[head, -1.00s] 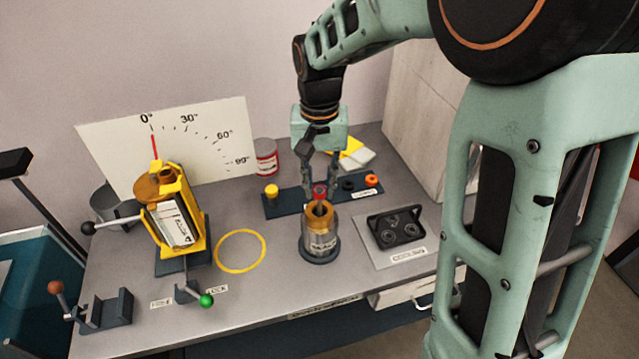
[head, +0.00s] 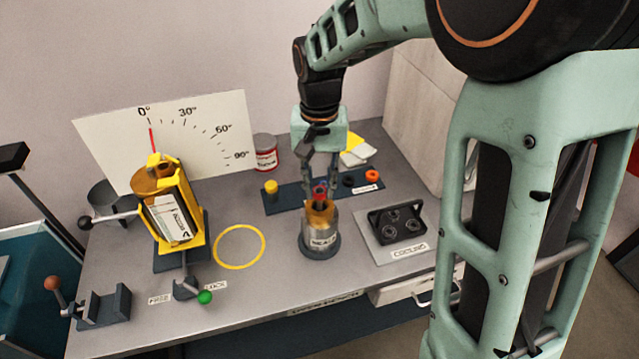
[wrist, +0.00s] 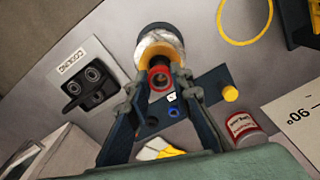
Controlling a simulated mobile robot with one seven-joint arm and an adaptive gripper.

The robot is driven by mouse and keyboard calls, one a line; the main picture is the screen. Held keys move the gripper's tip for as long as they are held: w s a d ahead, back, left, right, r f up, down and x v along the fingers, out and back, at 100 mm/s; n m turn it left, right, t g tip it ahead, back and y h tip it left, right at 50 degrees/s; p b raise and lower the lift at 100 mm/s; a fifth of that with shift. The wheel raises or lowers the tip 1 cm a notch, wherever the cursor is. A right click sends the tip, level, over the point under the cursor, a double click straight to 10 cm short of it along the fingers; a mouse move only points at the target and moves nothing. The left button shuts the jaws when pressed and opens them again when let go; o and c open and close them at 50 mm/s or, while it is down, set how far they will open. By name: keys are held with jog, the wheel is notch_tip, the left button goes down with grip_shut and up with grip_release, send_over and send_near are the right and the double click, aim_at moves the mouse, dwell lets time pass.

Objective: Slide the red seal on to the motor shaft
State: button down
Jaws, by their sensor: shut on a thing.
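The red seal (head: 319,189) is a small ring between the fingertips of my gripper (head: 320,183), which is shut on it. It hangs over the motor (head: 320,237), a silver can with a copper-coloured top on a dark round base. In the wrist view the red ring (wrist: 153,83) sits between the two fingers (wrist: 159,84), in front of the motor's copper top (wrist: 154,54). The motor shaft is not clearly visible, and I cannot tell whether the seal touches it.
A dark rack (head: 290,198) behind the motor holds a yellow cap (head: 271,187), a black ring (head: 348,180) and an orange ring (head: 372,176). The cooling fixture (head: 399,222) stands to the right. A yellow tilting holder (head: 173,205) and a yellow circle (head: 239,228) are to the left.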

jog(key=shift+f, duration=0.5)
jog(key=c, duration=1.7)
grip_release()
jog(key=shift+o, duration=0.2)
jog(key=shift+r, duration=0.1)
notch_tip(320, 180, up, 12)
